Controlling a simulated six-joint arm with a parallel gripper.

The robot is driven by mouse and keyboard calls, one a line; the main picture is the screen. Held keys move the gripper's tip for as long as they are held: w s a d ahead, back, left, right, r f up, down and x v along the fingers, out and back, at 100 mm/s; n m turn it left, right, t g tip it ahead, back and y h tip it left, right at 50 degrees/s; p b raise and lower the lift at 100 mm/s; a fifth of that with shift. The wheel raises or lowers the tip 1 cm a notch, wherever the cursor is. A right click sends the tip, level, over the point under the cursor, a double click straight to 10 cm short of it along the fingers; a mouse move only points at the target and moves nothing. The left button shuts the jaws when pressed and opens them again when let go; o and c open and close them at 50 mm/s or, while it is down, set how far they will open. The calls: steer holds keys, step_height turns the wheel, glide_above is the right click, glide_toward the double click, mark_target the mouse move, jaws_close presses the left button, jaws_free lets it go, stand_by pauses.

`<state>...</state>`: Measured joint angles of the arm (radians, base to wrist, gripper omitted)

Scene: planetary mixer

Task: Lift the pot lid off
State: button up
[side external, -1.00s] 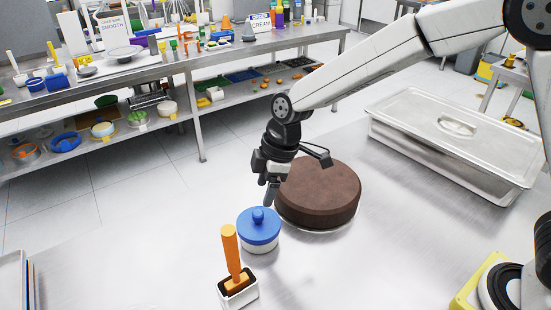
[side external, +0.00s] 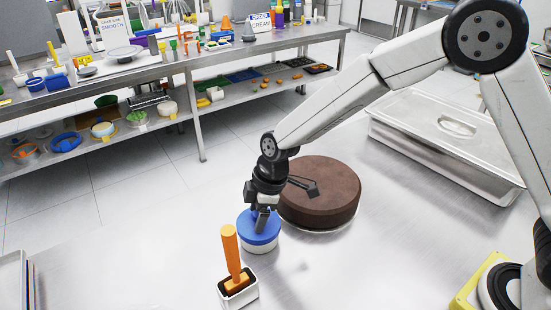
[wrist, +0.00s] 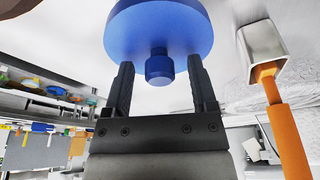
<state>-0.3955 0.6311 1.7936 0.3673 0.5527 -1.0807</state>
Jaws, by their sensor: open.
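The white pot (side external: 261,246) stands on the steel table with its blue lid (side external: 247,222) on top. My gripper (side external: 262,226) is directly above the lid, pointing down. In the wrist view the blue lid (wrist: 125,32) fills the top centre, and its round knob (wrist: 159,68) sits between my two open fingers (wrist: 159,80), with a gap on each side. In the side view the gripper hides the knob.
A brown cake (side external: 325,192) is close beside the pot, right behind my gripper. An orange-handled tool (side external: 231,250) stands in a small white holder (side external: 240,294) in front. A lidded steel pan (side external: 450,150) is at the back right.

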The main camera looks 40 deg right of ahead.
steer(key=shift+c, duration=0.2)
jaws_close()
steer(key=c, duration=0.6)
jaws_free()
jaws_close()
steer(key=shift+r, duration=0.3)
steer(key=shift+r, duration=0.35)
steer(key=shift+r, duration=0.65)
steer(key=shift+r, duration=1.9)
